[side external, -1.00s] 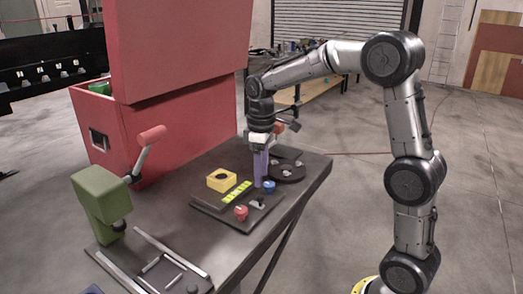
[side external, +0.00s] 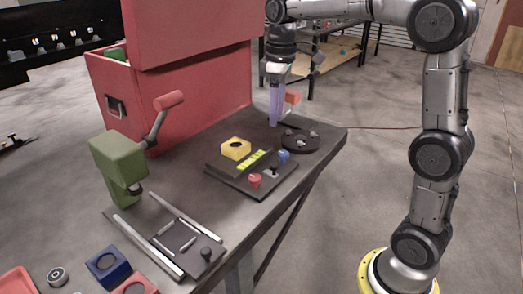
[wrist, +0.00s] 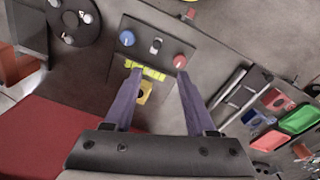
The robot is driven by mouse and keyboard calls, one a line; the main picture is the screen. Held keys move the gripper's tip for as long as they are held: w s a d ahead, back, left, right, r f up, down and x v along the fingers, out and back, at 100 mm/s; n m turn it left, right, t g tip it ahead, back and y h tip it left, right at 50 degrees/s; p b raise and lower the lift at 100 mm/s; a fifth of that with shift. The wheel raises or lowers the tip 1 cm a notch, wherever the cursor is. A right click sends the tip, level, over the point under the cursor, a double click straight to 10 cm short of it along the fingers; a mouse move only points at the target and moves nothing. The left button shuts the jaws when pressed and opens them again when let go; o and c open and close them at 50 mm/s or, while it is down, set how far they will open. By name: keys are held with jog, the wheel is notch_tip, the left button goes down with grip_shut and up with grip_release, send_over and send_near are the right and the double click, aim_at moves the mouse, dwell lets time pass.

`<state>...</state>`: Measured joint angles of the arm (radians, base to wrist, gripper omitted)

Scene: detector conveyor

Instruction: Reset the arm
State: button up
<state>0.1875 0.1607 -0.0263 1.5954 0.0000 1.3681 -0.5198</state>
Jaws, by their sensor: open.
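My gripper (side external: 276,104) has long purple fingers and points down above the table. In the wrist view my gripper (wrist: 155,75) shows two fingers spread well apart with nothing held between them. The control panel (side external: 222,174) lies below, with a blue knob (side external: 283,156), a red knob (side external: 254,181), a small black switch (side external: 273,172), a yellow-green strip (side external: 252,161) and a yellow block with a round hole (side external: 236,148). In the wrist view the panel's red knob (wrist: 179,62) and blue knob (wrist: 127,38) lie beyond the fingertips.
A round black turntable (side external: 300,141) sits at the table's far right corner. A green press with a red-handled lever (side external: 118,160) and metal rails (side external: 150,246) are at left. Colored trays (wrist: 297,119) show in the wrist view.

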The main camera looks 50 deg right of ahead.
jog(key=s+a+r+t, duration=0.2)
jog(key=s+a, duration=0.1)
jog(key=s, duration=0.4)
jog(key=s+a+r+t, duration=0.1)
jog(key=s+a, duration=0.2)
jog(key=s, duration=0.3)
jog(key=s+a+f+m+t, duration=0.1)
jog(key=s+f+m+t, duration=0.1)
jog(key=s+f, duration=0.6)
jog(key=shift+s+m, duration=0.15)
jog(key=shift+m, duration=0.75)
